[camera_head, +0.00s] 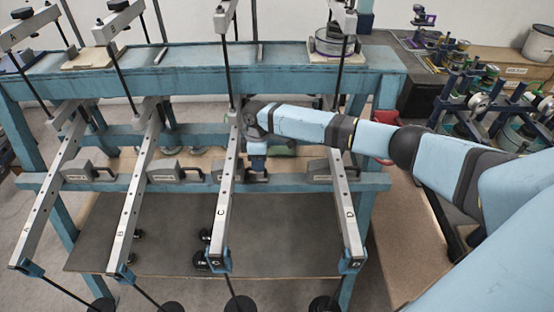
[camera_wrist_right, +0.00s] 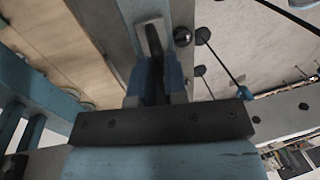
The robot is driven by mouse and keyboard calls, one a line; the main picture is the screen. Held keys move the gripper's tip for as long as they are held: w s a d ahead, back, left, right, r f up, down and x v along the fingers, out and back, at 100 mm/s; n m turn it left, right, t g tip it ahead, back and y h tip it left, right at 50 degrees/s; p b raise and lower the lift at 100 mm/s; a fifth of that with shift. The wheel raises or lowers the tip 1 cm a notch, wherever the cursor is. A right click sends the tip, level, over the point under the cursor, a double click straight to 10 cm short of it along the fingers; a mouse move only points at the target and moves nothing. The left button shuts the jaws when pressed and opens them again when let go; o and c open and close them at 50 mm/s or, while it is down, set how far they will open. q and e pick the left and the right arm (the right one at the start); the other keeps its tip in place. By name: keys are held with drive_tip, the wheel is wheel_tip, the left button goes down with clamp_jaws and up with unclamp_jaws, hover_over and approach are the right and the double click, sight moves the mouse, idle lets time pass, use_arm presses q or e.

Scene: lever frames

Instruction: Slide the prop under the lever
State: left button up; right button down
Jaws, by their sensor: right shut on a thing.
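Four grey lever bars marked A, B, C and D slope toward me over a blue frame. My right gripper (camera_head: 257,168) is beside lever C (camera_head: 222,205), just to its right and over the blue rail. It points down and is shut on a prop, whose dark part shows under the fingers. In the right wrist view, the right gripper (camera_wrist_right: 157,88) has its fingers closed around the dark, narrow part of the prop (camera_wrist_right: 153,42). My arm and fingers hide much of this prop, and I cannot tell whether it touches lever C. My left gripper is not in view.
Other grey props sit on the rail by lever A (camera_head: 78,171), lever B (camera_head: 166,172) and lever D (camera_head: 322,172). Dark weights hang on rods at the lever ends. A bench with blue-black apparatus (camera_head: 490,95) stands at the right.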

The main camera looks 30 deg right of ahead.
drive_tip(key=shift+w+a, duration=0.2)
drive_tip(key=shift+a, duration=0.2)
drive_tip(key=c, duration=1.2)
unclamp_jaws()
drive_tip(key=shift+a, duration=0.1)
drive_tip(key=shift+c, duration=0.2)
drive_tip(key=shift+o, duration=0.4)
drive_tip(key=shift+r, duration=0.1)
drive_tip(key=shift+w+r, duration=0.1)
drive_tip(key=shift+r, duration=0.15)
wheel_tip(320, 180, up, 13)
drive_tip(key=w+d, duration=0.1)
drive_tip(key=w, duration=0.1)
drive_tip(key=shift+d+b, duration=0.15)
drive_tip(key=shift+b, duration=0.25)
